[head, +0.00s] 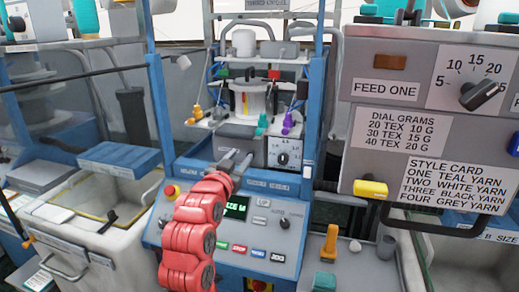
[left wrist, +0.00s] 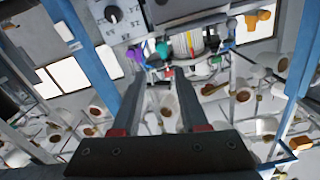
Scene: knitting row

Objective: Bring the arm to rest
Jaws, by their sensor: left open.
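My left arm rises in red links from the bottom of the head view. Its grey left gripper (head: 235,161) is held in front of the blue knitting machine (head: 190,178), above its sloping control panel (head: 262,232). In the left wrist view the two dark fingers of this gripper (left wrist: 166,88) stand apart with nothing between them. The machine's dial (head: 283,158) is just right of the gripper, and it also shows in the left wrist view (left wrist: 113,14). My right gripper is in neither view.
A grey box with a feed knob (head: 482,95), a style card (head: 455,185) and a yellow handle (head: 371,190) fills the right side. An orange lever (head: 330,242) stands at lower right. A pale bin (head: 90,215) is at left. Yarn cones (left wrist: 242,95) show beyond the fingers.

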